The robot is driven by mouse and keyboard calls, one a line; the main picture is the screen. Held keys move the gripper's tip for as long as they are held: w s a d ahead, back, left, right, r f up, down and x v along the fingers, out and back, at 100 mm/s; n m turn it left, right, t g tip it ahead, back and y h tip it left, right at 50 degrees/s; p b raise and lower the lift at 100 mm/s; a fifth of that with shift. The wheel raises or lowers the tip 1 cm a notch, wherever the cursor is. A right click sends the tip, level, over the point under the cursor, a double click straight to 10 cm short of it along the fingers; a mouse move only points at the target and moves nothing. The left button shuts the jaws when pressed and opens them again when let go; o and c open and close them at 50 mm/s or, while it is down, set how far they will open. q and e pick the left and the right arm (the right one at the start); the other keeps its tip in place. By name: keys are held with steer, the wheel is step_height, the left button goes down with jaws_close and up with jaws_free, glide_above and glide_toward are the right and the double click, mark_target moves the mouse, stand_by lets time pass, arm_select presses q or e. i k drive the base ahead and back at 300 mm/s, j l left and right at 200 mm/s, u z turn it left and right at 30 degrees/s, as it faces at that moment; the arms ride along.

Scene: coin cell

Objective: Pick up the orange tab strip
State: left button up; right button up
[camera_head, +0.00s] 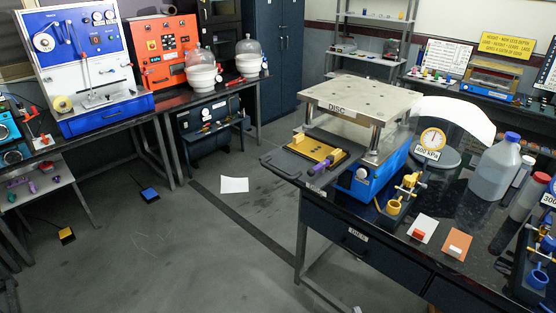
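A flat orange-brown card (459,240) lies on the black bench top at the lower right, with a small white piece (454,252) on its near part. Just left of it lies a white card (425,224) with a small red-orange piece (417,235) on it. I cannot tell for sure which of these orange things is the tab strip. Neither of my grippers shows in this view.
A capped jug (495,170) and blue-yellow fixtures (538,278) stand to the right.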

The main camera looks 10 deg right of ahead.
mark_target(423, 227)
steer(key=z, duration=1.35)
steer(key=i+l+z, duration=0.15)
steer(key=i, duration=0.3)
